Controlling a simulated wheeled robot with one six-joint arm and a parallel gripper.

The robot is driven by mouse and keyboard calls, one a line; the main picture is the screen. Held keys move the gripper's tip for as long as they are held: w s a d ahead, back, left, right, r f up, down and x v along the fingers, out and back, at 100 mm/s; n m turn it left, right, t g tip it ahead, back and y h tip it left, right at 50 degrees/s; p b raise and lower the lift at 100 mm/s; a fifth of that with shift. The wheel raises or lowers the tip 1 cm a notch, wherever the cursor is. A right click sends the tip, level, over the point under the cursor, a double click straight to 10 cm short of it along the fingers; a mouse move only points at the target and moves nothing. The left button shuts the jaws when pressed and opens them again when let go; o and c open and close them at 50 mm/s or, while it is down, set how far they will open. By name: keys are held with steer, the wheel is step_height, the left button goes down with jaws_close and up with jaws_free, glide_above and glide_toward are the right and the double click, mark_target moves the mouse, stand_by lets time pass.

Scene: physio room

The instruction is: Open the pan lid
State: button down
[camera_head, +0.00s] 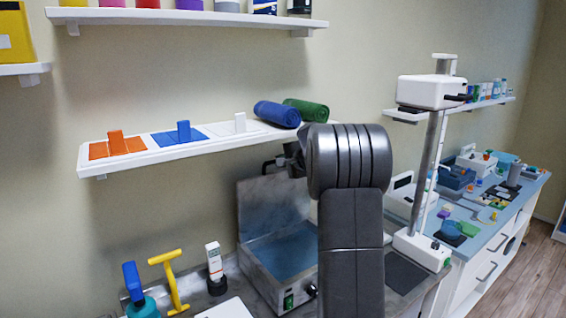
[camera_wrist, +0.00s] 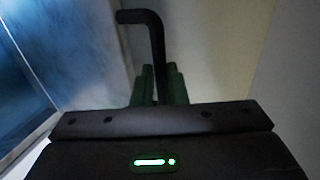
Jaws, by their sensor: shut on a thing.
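The pan is a grey metal box (camera_head: 262,278) on the counter, with blue in its open top. Its lid (camera_head: 262,205) stands raised, roughly upright, along the pan's back edge. My gripper (camera_head: 290,163) is at the lid's upper right, partly hidden by my arm. In the wrist view, my gripper's green fingers (camera_wrist: 161,88) are shut around the black lid handle (camera_wrist: 143,17), which bends down between them. The lid's bluish metal face (camera_wrist: 75,45) fills the left of that view.
A white shelf (camera_head: 150,163) with coloured blocks and a blue roll (camera_head: 276,114) and a green roll (camera_head: 306,109) is just above the lid. A yellow T-shaped tool (camera_head: 172,283) and bottles stand left of the pan. A white stand (camera_head: 428,190) rises to the right.

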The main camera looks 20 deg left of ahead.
steer(key=shift+r, duration=0.5)
steer(key=c, duration=1.5)
jaws_free()
steer(key=shift+s+d+r, duration=0.1)
steer(key=shift+d, duration=0.05)
steer(key=b+v, duration=0.1)
steer(key=v, duration=0.3)
steer(key=b+v, duration=0.1)
steer(key=v, duration=0.4)
steer(key=b+v, duration=0.2)
steer(key=v, duration=0.2)
steer(key=shift+s+d+f, duration=0.2)
steer(key=shift+s+d, duration=0.05)
steer(key=p+x, duration=0.4)
steer(key=x, duration=1)
steer(key=shift+d, duration=0.1)
